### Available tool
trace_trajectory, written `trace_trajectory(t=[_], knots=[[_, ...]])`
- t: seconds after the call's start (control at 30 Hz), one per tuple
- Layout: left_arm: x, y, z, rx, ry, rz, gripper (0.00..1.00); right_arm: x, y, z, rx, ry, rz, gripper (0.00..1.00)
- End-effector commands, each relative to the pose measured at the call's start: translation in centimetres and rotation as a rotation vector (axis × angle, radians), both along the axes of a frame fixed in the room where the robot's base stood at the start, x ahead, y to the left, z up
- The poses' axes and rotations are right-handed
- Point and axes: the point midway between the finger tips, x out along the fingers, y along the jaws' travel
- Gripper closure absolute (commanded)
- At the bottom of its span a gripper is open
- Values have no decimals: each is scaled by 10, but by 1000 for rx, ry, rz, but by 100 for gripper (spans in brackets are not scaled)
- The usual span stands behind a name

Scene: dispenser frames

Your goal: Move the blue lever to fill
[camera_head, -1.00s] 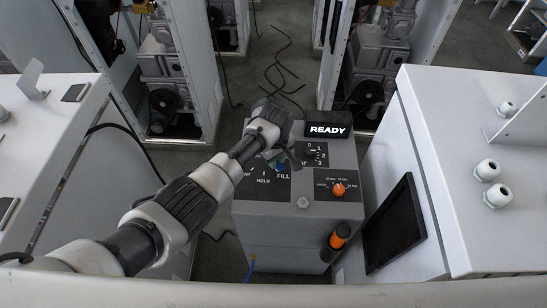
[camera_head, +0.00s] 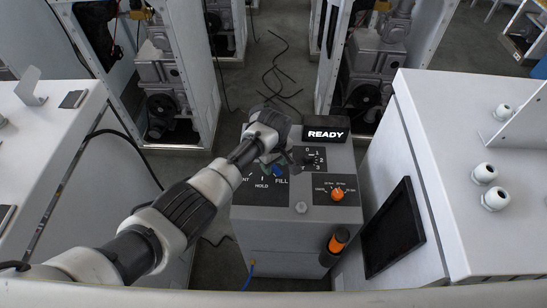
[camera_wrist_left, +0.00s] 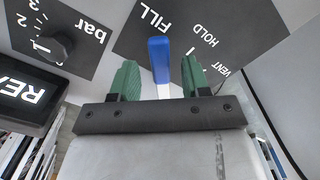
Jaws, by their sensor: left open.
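The blue lever (camera_wrist_left: 159,60) shows in the left wrist view, with a pale shaft whose base is hidden behind the gripper. Its blue end points at the FILL label. In the head view the lever (camera_head: 281,170) is a small blue patch just above FILL, partly covered by my gripper. My left gripper (camera_wrist_left: 160,78) is open, with one green finger on each side of the lever and a visible gap to both. In the head view this gripper (camera_head: 278,163) is over the lever panel and its fingers are hard to make out. My right gripper is not in view.
The grey dispenser (camera_head: 290,235) has a READY display (camera_head: 325,133), a black pressure knob (camera_wrist_left: 57,47) beside the lever panel, an orange knob (camera_head: 338,194) and an orange-black handle (camera_head: 337,243). White cabinets stand left (camera_head: 40,130) and right (camera_head: 455,150), near the dispenser.

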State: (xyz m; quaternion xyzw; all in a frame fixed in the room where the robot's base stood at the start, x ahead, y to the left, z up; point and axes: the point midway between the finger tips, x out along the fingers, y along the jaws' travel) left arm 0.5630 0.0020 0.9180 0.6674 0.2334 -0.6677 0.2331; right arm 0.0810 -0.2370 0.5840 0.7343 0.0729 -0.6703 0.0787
Motion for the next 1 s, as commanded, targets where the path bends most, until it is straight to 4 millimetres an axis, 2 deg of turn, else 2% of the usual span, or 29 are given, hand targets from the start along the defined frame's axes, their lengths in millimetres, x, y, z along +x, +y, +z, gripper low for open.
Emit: trace_trajectory(t=[0.17,0.4,0.6,0.77,1.0], knots=[[1,0,19,-2,-4,0,53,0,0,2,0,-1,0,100],[1,-1,65,-3,-5,0,53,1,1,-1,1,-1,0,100],[1,0,95,-1,-3,1,53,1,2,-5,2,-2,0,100],[1,0,106,0,-1,2,53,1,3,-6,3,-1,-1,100],[1,0,107,0,-1,2,53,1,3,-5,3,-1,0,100]])
